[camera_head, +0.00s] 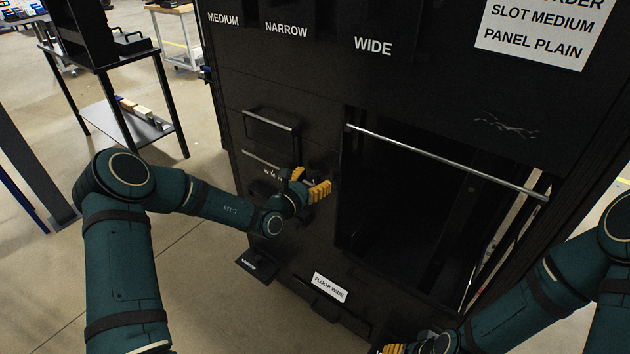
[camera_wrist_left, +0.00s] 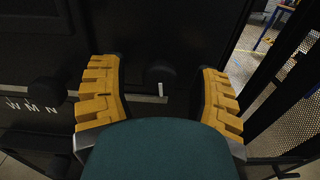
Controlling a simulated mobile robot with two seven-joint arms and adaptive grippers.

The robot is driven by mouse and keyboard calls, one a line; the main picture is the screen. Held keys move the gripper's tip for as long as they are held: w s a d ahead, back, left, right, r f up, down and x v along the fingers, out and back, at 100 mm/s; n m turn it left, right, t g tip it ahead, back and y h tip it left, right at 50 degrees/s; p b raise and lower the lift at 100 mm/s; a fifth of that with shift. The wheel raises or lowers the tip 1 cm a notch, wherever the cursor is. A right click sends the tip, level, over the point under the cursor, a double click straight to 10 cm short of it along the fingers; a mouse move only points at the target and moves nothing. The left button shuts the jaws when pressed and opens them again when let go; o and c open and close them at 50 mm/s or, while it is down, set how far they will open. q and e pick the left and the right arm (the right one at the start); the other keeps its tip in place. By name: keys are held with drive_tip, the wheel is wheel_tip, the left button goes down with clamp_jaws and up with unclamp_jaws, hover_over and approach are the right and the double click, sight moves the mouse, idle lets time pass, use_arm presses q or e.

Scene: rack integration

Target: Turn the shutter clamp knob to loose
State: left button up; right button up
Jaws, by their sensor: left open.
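A dark round knob (camera_wrist_left: 160,74) with a white pointer mark shows in the left wrist view, on the black rack front. It sits between the two yellow fingers of my left gripper (camera_wrist_left: 160,96), which are open and apart from it in that picture. I cannot read a loose or tight label by it. In the head view my left gripper (camera_head: 311,182) is at the rack's front panel, left of the large opening, and it hides the knob. Only a yellow tip of my right gripper (camera_head: 393,349) shows at the bottom edge; its jaws cannot be judged.
A second dark knob (camera_wrist_left: 48,92) stands left, near the letters W M N. A pale bar (camera_wrist_left: 135,98) runs behind the fingers. The rack (camera_head: 420,90) has a wide opening with a metal rod (camera_head: 445,162) across it. A black side table (camera_head: 130,105) stands at left.

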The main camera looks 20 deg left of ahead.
use_arm(q)
drive_tip(key=shift+w+d, duration=0.15)
drive_tip(key=shift+w, duration=0.15)
clamp_jaws()
